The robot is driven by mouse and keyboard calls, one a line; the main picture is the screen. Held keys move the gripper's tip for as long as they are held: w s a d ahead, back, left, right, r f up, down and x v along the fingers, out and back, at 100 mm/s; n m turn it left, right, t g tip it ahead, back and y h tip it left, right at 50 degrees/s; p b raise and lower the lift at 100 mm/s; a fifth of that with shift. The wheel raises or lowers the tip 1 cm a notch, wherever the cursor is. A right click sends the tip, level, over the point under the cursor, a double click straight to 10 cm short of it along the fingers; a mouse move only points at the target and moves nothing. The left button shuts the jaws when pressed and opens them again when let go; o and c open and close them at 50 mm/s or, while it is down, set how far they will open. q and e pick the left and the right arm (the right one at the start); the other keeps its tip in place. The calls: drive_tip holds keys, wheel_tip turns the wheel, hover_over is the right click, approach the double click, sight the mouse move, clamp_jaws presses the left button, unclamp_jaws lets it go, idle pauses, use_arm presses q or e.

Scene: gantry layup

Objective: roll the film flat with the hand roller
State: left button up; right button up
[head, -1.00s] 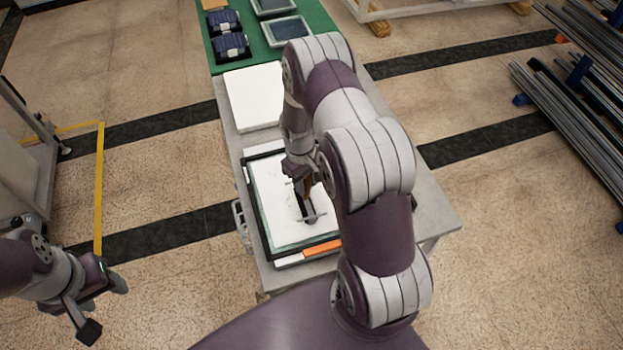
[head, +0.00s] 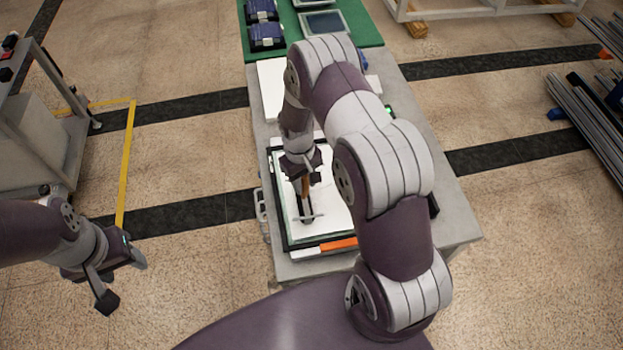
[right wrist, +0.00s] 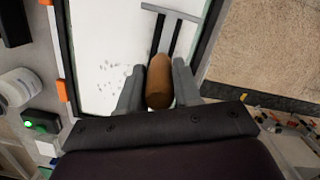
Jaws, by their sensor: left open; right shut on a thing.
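The film lies as a white sheet (head: 335,213) on a panel inside a dark frame on the table; small dark specks (right wrist: 115,75) show on it in the right wrist view. The hand roller has a brown handle (right wrist: 160,82) and a thin grey fork ending in a crossbar (right wrist: 172,11). My right gripper (head: 305,178) is shut on the handle, above the left part of the sheet. The roller's crossbar (head: 308,217) looks close to the sheet; contact cannot be told. My left gripper (head: 122,280) is open and empty, off the table to the left.
An orange strip (head: 338,244) lies along the frame's near edge. A green mat (head: 345,60) with dark blue items is at the far end. A cart (head: 45,130) stands left. My right arm hides much of the table.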

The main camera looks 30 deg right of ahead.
drive_tip(key=shift+w+a, duration=0.1)
drive_tip(key=shift+a, duration=0.5)
